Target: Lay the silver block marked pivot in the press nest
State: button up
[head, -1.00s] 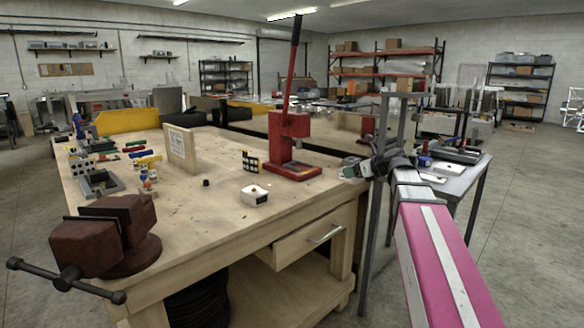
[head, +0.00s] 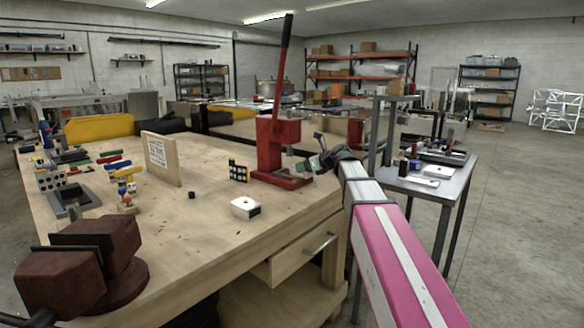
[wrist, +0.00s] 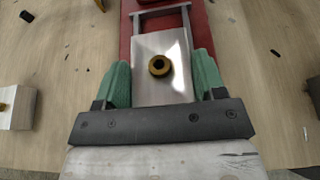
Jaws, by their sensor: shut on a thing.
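My gripper (wrist: 160,88) is shut on a silver block (wrist: 163,82), with a green finger pad on each side of it. The block is a flat plate with a brass ring around a dark hole; no lettering can be read on it. In the wrist view the block's far end lies over or at a grey bracket, apparently the press nest (wrist: 160,11), on the red base. I cannot tell whether it touches. In the head view my gripper (head: 320,165) is at the right side of the red press (head: 272,145), above the bench's right edge; the block is hardly visible there.
A white block with a dark-centred hole (head: 245,208) sits on the bench in front of the press. A small patterned stand (head: 238,172) and an upright wooden board (head: 160,155) stand left. A brown vise (head: 85,262) is at the front left. A grey side table (head: 425,178) stands right.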

aim_at(292, 166)
jog(key=shift+w+a, duration=1.2)
jog(key=shift+a, duration=0.3)
jog(key=w+a, duration=0.2)
jog(key=a, duration=0.1)
jog(key=shift+w, duration=0.15)
jog(key=shift+d+f, duration=0.2)
jog(key=shift+f, duration=0.55)
jog(key=shift+f, duration=0.15)
jog(key=o, duration=1.2)
jog(key=v, duration=1.2)
jog(key=shift+r, duration=0.25)
